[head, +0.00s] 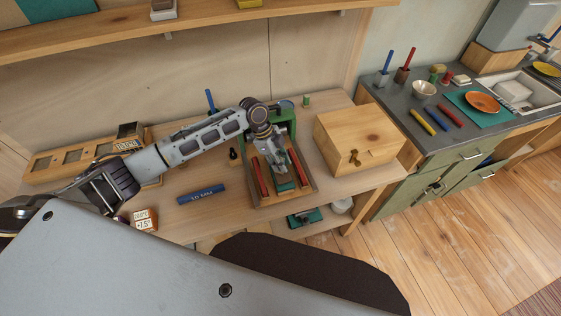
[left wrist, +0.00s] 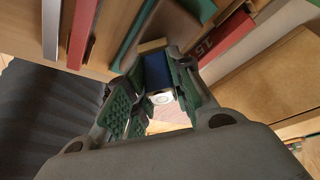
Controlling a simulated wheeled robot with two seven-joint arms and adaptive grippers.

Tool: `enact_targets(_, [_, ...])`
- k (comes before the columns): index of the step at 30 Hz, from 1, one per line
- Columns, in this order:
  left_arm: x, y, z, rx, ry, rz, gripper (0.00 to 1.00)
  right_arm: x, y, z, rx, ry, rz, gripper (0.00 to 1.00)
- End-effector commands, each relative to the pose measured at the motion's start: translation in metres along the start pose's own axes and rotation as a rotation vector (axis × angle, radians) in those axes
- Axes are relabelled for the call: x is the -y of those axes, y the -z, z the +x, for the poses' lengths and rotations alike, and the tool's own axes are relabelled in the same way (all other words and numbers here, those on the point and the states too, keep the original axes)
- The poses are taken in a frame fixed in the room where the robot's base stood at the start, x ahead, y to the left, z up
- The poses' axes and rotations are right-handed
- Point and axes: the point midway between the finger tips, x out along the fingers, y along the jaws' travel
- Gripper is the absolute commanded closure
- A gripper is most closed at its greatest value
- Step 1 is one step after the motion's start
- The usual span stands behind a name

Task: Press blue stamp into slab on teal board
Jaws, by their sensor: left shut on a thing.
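My left gripper (head: 279,168) reaches in from the left over the wooden tray (head: 262,201) on the workbench. The left wrist view shows the gripper (left wrist: 158,97) shut on the blue stamp (left wrist: 158,70), which has a pale tan edge at its far end and a white round mark at its near end. The teal board (head: 286,187) lies in the tray between two red bars. A brown slab (left wrist: 172,24) lies on the teal board (left wrist: 136,36), just beyond the stamp. I cannot tell whether stamp and slab touch. My right gripper is not in view.
Red bars (head: 260,179) flank the board, and a green frame (head: 287,118) stands behind. A wooden box (head: 350,130) stands to the right. A blue bar (head: 201,194) and small marked blocks (head: 145,219) lie to the left. A grey counter (head: 400,117) is further right.

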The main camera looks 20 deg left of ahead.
Motion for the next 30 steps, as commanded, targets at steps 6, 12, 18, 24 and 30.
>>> enact_targets(6, [0.001, 0.006, -0.013, -0.001, 0.002, 0.001, 0.93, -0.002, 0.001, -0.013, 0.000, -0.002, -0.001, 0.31])
enact_targets(12, [0.001, 0.009, -0.022, -0.001, 0.002, 0.001, 0.93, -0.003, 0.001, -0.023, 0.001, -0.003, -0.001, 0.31])
enact_targets(18, [0.001, 0.013, -0.031, -0.001, 0.002, 0.001, 0.93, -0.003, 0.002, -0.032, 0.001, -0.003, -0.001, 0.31])
enact_targets(24, [0.001, 0.017, -0.040, -0.001, 0.002, 0.001, 0.93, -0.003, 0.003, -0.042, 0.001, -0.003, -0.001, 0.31])
enact_targets(30, [0.001, 0.021, -0.049, -0.001, 0.002, 0.001, 0.93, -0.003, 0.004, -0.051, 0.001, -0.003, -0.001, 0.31])
